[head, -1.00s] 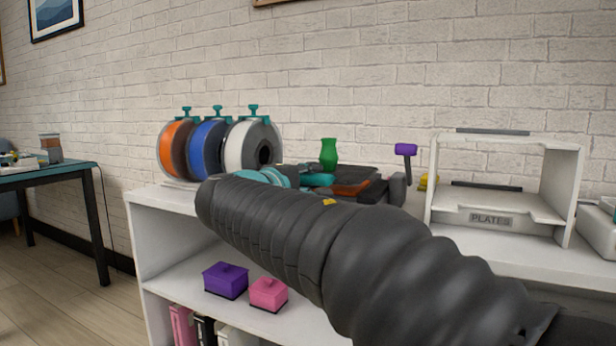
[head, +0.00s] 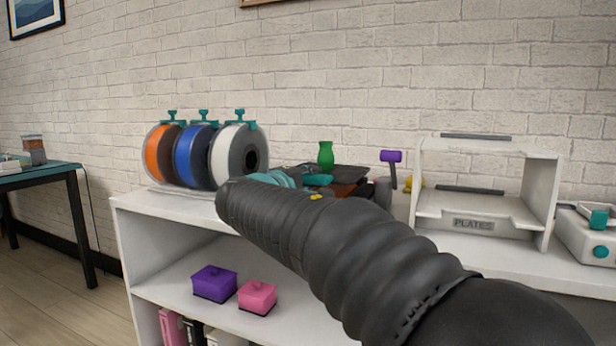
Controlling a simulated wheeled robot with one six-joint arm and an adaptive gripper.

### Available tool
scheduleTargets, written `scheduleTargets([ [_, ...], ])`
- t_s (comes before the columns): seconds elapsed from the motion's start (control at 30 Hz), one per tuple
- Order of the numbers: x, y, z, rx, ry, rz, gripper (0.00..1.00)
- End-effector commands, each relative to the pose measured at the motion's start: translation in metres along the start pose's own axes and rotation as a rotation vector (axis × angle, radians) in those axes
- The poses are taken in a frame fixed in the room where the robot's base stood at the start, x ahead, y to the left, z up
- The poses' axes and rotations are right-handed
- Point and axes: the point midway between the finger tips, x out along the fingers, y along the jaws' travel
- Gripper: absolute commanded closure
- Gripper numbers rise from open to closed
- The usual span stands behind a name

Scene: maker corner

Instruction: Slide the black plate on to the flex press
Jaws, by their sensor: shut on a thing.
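The black plate (head: 349,173) is a thin dark sheet above the shelf top, just past the end of my arm. My gripper (head: 303,174) is mostly hidden behind my arm; dark and teal parts show, and it is shut on the plate's near left side. A green vase-shaped piece (head: 326,153) appears to stand on the plate. The flex press cannot be named for sure; a white device with a teal knob (head: 600,251) is cut off at the right edge and may be it. Dark and orange-red parts under the plate are partly hidden.
Orange, blue and white spools (head: 237,155) stand left on the white shelf unit (head: 160,207). A white rack marked PLATES (head: 430,207) stands right of the plate. A purple-headed tool (head: 390,157) is between them. Purple (head: 213,284) and pink (head: 257,297) boxes sit below.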

Motion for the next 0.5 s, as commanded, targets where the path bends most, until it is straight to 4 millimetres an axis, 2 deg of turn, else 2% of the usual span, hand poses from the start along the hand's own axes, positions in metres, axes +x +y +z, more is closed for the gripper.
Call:
scheduleTargets([
  [0.2,0.001,-0.018,0.0,0.0,0.0,0.001,1.0],
  [0.5,0.002,-0.033,0.0,0.0,0.0,0.001,1.0],
])
